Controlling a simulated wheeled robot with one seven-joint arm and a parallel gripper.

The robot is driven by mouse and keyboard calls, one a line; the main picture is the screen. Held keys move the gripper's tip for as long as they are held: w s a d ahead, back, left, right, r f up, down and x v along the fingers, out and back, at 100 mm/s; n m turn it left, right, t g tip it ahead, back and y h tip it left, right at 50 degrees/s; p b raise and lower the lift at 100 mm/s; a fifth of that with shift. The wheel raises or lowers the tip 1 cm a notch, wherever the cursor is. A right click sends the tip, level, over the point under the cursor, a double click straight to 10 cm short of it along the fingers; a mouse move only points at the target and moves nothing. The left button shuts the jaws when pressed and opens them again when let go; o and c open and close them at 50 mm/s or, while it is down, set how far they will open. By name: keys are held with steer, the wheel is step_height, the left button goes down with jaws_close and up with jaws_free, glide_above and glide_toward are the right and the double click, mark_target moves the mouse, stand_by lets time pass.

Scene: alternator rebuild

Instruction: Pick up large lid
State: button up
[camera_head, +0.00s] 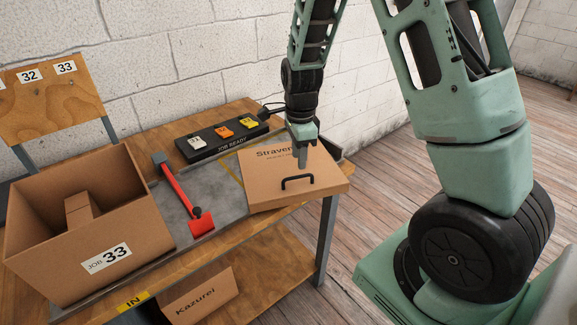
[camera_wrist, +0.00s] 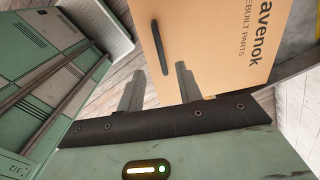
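The large lid (camera_head: 318,182) is a flat brown cardboard lid with "Straven…" printed on it and a black bar handle (camera_head: 297,181) near its front edge. It lies at the right end of the workbench. My gripper (camera_head: 301,152) points down above the lid, behind the handle in the head view. In the wrist view my gripper (camera_wrist: 156,80) shows two fingers spread apart with nothing between them. The lid (camera_wrist: 225,40) and its dark handle (camera_wrist: 160,48) show beyond the fingertips there. The handle is apart from the fingers. What lies under the lid is mostly hidden.
An open cardboard box (camera_head: 140,235) labelled "JOB 33" stands at the bench's left. A red tool (camera_head: 183,197) lies on the grey mat beside it. A black panel (camera_head: 225,137) with coloured blocks is at the back, near the wall. A "Kazurei" box (camera_head: 205,298) is below.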

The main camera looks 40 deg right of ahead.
steer(key=shift+w+f+p, duration=0.1)
steer(key=shift+f+p, duration=0.75)
steer(key=shift+f, duration=2.1)
jaws_close()
